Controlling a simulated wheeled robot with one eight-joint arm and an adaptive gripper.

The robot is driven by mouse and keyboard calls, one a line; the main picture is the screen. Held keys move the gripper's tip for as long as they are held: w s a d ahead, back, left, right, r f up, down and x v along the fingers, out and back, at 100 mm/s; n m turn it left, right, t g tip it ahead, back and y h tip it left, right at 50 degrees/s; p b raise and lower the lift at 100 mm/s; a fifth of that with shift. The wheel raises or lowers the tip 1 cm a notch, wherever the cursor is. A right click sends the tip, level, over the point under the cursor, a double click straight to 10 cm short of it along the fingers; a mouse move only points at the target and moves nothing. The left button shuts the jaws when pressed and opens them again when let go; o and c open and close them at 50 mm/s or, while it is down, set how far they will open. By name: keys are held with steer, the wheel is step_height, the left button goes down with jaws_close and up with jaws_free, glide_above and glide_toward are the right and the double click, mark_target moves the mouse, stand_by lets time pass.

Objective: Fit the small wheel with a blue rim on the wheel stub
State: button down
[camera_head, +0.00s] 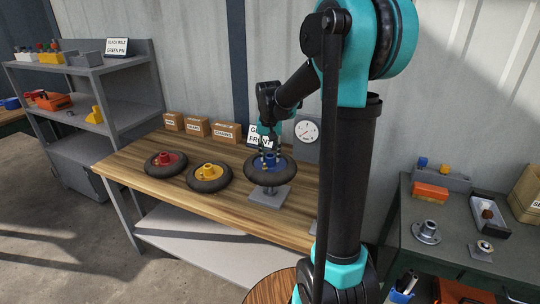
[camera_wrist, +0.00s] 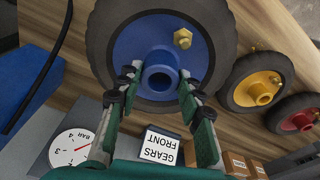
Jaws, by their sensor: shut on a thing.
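The wheel with a blue rim (camera_wrist: 140,42) lies flat over a grey stand (camera_head: 272,198) on the wooden workbench, and its black tyre also shows in the head view (camera_head: 285,174). My gripper (camera_wrist: 158,82) is shut on the wheel's blue hub, one finger on each side, and comes from above in the head view (camera_head: 268,148). A brass bolt (camera_wrist: 182,38) stands on the rim beside the hub. The wheel hides the stub, so I cannot tell whether the wheel is seated on it or just above it.
A yellow-rimmed wheel (camera_head: 209,176) and a red-rimmed wheel (camera_head: 166,164) lie to the left on the workbench (camera_head: 125,168). Small labelled boxes (camera_head: 197,127), a sign (camera_head: 258,133) and a dial gauge (camera_head: 306,131) stand behind. A grey table (camera_head: 460,257) with parts is at right.

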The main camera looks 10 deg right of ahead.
steer(key=shift+f, duration=4.25)
stand_by(1.0)
steer(key=c, duration=0.9)
jaws_free()
step_height(320, 180, up, 12)
steer(key=s, duration=0.1)
steer(key=shift+s+a, duration=0.15)
steer(key=shift+s, duration=0.05)
steer(key=shift+f, duration=0.1)
